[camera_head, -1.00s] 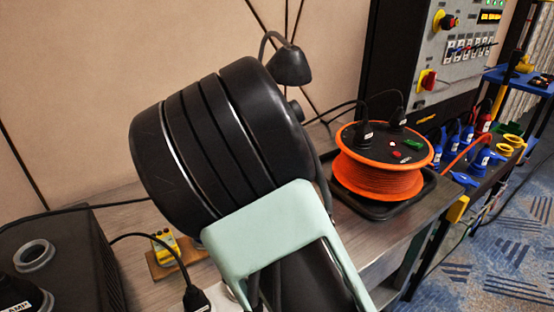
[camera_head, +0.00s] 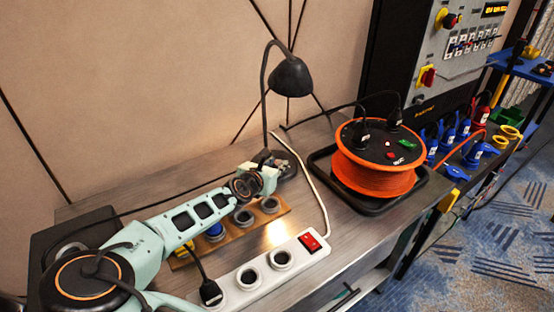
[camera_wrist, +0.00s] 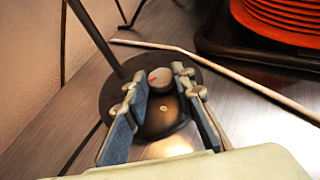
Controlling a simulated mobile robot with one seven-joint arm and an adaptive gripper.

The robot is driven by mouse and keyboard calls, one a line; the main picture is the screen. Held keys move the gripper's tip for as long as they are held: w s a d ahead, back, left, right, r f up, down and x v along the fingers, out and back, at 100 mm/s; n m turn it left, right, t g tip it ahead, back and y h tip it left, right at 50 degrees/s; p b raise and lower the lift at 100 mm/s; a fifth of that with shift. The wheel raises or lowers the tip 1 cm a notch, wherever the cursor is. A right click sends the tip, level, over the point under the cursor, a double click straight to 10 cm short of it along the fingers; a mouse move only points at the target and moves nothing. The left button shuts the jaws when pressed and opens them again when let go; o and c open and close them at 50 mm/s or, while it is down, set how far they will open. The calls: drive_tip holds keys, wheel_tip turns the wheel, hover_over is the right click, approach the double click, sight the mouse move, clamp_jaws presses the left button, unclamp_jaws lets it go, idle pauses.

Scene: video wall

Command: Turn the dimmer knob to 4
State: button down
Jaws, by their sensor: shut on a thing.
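The dimmer knob (camera_wrist: 160,78) is a small grey round knob with a red mark, on the dark round base of the desk lamp (camera_wrist: 112,98). My gripper (camera_wrist: 159,80) has one finger on each side of the knob and is shut on it. In the head view, my gripper (camera_head: 264,172) reaches the lamp base from the left and hides the knob. The black lamp (camera_head: 290,77) stands upright with its head bent right. I cannot read any number at the knob.
A white power strip (camera_head: 235,292) with a red switch and a wooden socket strip (camera_head: 273,215) lie in front of the lamp. An orange cable reel (camera_head: 372,178) sits in a black tray at right. A white cable (camera_head: 313,172) runs past the base.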

drive_tip(key=shift+w+a+m+g+h+p, duration=0.15)
drive_tip(key=shift+m+g+h+p, duration=0.25)
drive_tip(key=shift+m+h, duration=0.35)
drive_tip(key=shift+w+a+m+g+h+p, duration=0.15)
drive_tip(key=shift+m+g+h+p, duration=0.2)
drive_tip(key=shift+m+h, duration=0.35)
drive_tip(key=m+g+h, duration=0.2)
drive_tip(key=shift+w+a+m, duration=0.1)
drive_tip(key=shift+a+m, duration=0.1)
drive_tip(key=shift+m, duration=0.15)
drive_tip(key=shift+w+a+f+m+g+h+b, duration=0.1)
drive_tip(key=shift+m+g+h+b, duration=0.4)
drive_tip(key=shift+m+g, duration=0.2)
drive_tip(key=shift+w+f+m+g+h+b, duration=0.1)
drive_tip(key=shift+m+g+h+b, duration=0.35)
drive_tip(key=shift+m+g, duration=0.25)
drive_tip(key=shift+g+b, duration=0.3)
drive_tip(key=shift+g, duration=0.05)
drive_tip(key=shift+w+m+g+h+b, duration=0.1)
drive_tip(key=shift+m+g+h+b, duration=0.5)
drive_tip(key=shift+m+g+b, duration=0.6)
drive_tip(key=c, duration=1.7)
unclamp_jaws()
drive_tip(key=shift+c, duration=0.2)
drive_tip(key=shift+o, duration=0.6)
drive_tip(key=shift+r, duration=0.1)
drive_tip(key=shift+r, duration=0.1)
